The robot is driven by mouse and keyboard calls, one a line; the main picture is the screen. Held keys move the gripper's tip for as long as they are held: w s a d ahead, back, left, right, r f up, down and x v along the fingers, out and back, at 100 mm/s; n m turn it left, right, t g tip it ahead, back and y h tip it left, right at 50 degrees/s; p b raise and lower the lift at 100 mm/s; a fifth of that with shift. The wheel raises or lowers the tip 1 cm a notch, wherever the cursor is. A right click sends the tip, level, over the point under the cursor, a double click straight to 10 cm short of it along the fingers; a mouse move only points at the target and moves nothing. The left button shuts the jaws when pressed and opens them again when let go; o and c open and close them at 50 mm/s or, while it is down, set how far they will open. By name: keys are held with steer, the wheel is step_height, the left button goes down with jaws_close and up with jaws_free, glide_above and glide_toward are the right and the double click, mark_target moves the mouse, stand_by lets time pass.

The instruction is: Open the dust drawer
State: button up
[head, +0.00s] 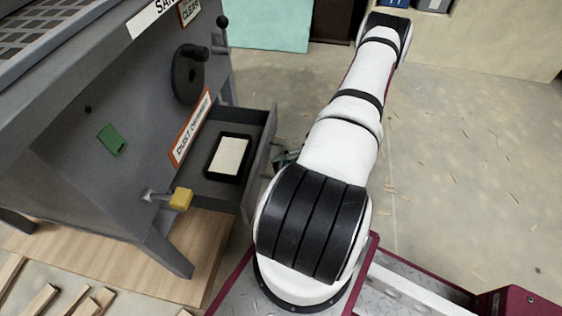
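The dust drawer (262,152) stands pulled out of the grey machine (75,115), below the orange-edged "DUST DRAWER" label (191,128). Its inside shows, with a black tray (211,168) holding a flat cream piece. My arm reaches away from me on the right of the drawer. A small dark part of my gripper (284,158) shows between the drawer front and my arm. My arm hides most of the gripper, so I cannot tell whether its fingers are shut or touch the drawer.
A yellow-ended lever (180,199) sticks out left of the drawer. A black handwheel (187,78) sits above it. A wooden board (130,255) lies under the machine, with wood offcuts (60,300) at front left. The concrete floor (450,150) on the right is clear apart from shavings.

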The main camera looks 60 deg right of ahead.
steer(key=shift+d, duration=0.1)
steer(key=v, duration=1.1)
steer(key=shift+s+d+r, duration=0.15)
steer(key=shift+s+d, duration=0.05)
steer(key=shift+s, duration=0.15)
